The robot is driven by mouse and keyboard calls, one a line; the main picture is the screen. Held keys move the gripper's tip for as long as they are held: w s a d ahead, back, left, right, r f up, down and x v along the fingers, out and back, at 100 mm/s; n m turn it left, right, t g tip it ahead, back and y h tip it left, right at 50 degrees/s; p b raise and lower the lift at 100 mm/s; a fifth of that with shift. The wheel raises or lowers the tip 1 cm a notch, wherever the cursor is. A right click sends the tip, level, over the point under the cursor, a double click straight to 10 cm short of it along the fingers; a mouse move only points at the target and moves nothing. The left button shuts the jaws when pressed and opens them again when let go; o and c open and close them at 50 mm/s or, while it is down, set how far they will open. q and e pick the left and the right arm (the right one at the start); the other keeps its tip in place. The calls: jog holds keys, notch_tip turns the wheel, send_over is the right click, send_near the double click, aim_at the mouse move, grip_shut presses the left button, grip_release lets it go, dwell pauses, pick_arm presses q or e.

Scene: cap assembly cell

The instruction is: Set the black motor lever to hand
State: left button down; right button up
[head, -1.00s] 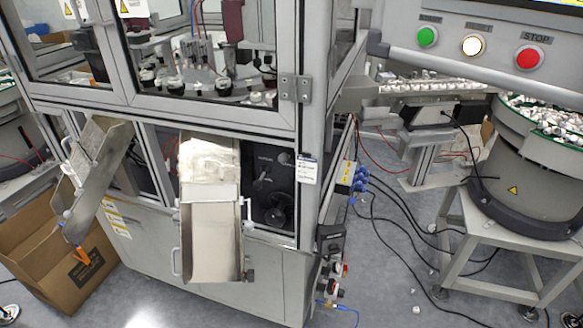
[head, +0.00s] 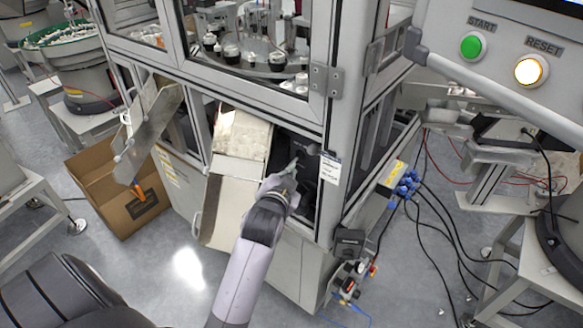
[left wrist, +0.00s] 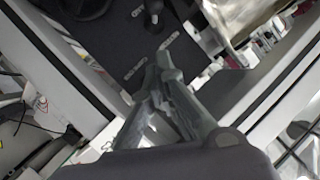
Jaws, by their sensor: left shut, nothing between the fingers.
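The black motor panel (head: 308,178) sits in the open bay at the machine's front corner, right of the chute. My left gripper (head: 294,163) reaches into the bay, shut and empty. In the left wrist view its fingertips (left wrist: 160,62) point at the panel, apart from the lever in the picture. Contact cannot be told. My arm hides part of the panel. My right gripper is out of view.
A metal chute (head: 232,180) stands close left of my left gripper. The machine's corner post (head: 331,185) bounds the bay on the right. A cardboard box (head: 120,200) stands on the floor at left. The START and RESET panel (head: 500,60) hangs at upper right.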

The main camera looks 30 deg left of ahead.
pick_arm(q)
jog(key=w+a+f+p, duration=0.1)
jog(key=w+a+f, duration=0.2)
jog(key=w+f, duration=0.1)
jog(key=shift+w+f, duration=0.25)
jog(key=shift+w, duration=0.55)
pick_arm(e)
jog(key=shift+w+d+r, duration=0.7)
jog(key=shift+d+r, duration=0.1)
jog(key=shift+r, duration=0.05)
pick_arm(q)
jog(key=shift+a, duration=0.1)
jog(key=f+t+b, duration=0.1)
jog(key=b, duration=0.2)
jog(key=f+n+t+b, duration=0.1)
jog(key=f+b, duration=0.1)
jog(key=b, duration=0.1)
jog(key=shift+s+t+y, duration=0.2)
jog(key=shift+t+y, duration=0.1)
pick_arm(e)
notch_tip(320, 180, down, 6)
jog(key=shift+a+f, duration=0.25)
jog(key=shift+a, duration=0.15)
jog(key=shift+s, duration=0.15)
